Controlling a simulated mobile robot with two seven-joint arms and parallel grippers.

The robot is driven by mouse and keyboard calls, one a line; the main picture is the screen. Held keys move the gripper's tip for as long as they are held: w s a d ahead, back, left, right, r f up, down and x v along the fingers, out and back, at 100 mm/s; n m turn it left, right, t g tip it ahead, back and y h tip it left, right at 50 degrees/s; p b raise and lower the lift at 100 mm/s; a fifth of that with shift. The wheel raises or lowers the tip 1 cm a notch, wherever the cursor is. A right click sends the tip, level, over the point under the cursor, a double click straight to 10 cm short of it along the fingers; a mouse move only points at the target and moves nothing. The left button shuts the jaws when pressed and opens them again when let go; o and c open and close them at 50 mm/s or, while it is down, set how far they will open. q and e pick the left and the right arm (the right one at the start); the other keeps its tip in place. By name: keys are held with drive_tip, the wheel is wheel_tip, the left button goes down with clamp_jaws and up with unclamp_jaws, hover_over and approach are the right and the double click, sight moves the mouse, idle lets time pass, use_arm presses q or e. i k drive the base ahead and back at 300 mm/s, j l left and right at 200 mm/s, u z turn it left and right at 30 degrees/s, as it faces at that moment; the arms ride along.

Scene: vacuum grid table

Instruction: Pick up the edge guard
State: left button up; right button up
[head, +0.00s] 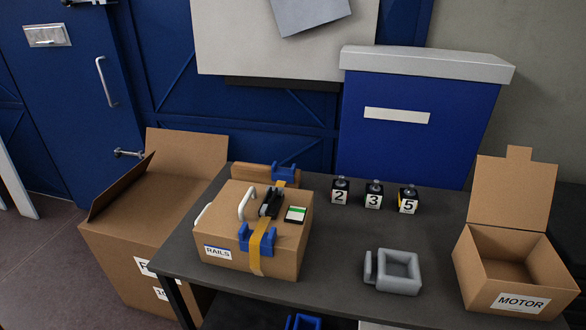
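A closed cardboard box labelled RAILS (282,255) stands on the left part of the dark table. A yellow strap (257,262) runs over its top and down its front. A blue edge guard (252,240) sits on the front top edge of the box, with the strap over it. A second blue piece of similar look (291,170) is at the back edge; the box and strap partly hide its surroundings. A black buckle (270,204) sits on the strap on top. Neither of my grippers is in view.
A grey square-framed part (398,272) lies mid-table. Small black items marked 2 (340,190), 3 (374,194) and 5 (408,200) stand behind it. An open MOTOR box (490,290) is at right. A large open carton (120,250) stands left of the table (335,255).

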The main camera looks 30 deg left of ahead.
sight(287, 175)
drive_tip(key=j+z, duration=0.9)
drive_tip(key=j, duration=0.15)
